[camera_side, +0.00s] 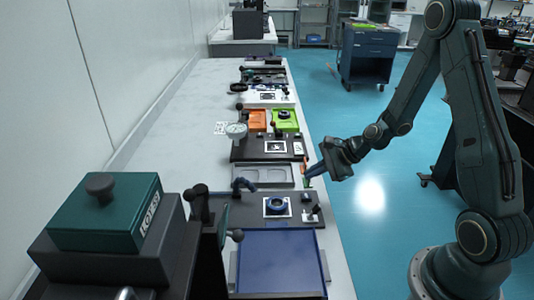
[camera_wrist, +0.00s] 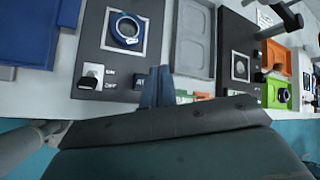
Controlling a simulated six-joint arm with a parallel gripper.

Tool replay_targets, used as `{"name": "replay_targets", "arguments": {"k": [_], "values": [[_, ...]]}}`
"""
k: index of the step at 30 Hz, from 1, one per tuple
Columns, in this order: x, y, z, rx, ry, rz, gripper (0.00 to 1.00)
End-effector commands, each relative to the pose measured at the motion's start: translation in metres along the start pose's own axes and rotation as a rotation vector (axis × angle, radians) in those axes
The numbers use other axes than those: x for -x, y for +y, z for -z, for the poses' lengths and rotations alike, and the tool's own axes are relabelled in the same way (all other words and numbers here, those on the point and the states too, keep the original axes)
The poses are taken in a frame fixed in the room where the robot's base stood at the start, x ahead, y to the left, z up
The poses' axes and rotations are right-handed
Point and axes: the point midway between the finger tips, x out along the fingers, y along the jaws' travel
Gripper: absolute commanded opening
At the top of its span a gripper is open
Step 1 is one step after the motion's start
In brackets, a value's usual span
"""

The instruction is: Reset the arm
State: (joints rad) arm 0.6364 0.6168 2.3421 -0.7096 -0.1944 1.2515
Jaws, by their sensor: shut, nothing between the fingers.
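My gripper (camera_side: 312,172) is at the front edge of the long table, beside the grey tray and the dark panel. Its fingers show at the lower middle of the wrist view (camera_wrist: 158,88), close together and shut with nothing between them. My arm reaches in from the right in the side view. I cannot tell whether the fingertips touch anything at the table edge.
The table (camera_side: 170,135) carries a blue tray (camera_side: 280,262), a dark panel with a round dial (camera_side: 277,204), a grey two-part tray (camera_side: 262,175), and orange and green trays (camera_side: 285,120). A green box (camera_side: 105,212) stands at the left front. The floor (camera_side: 350,225) is open right of the table.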

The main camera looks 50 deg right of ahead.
Motion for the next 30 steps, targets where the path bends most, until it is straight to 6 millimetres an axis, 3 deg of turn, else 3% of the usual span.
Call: {"name": "replay_targets", "arguments": {"k": [8,14,30], "values": [[0.001,-0.001,-0.003,0.019,0.001,-0.004,0.00],[0.011,-0.003,-0.018,0.140,0.007,-0.032,0.00],[0.080,0.004,-0.097,0.826,0.061,-0.194,0.00]]}}
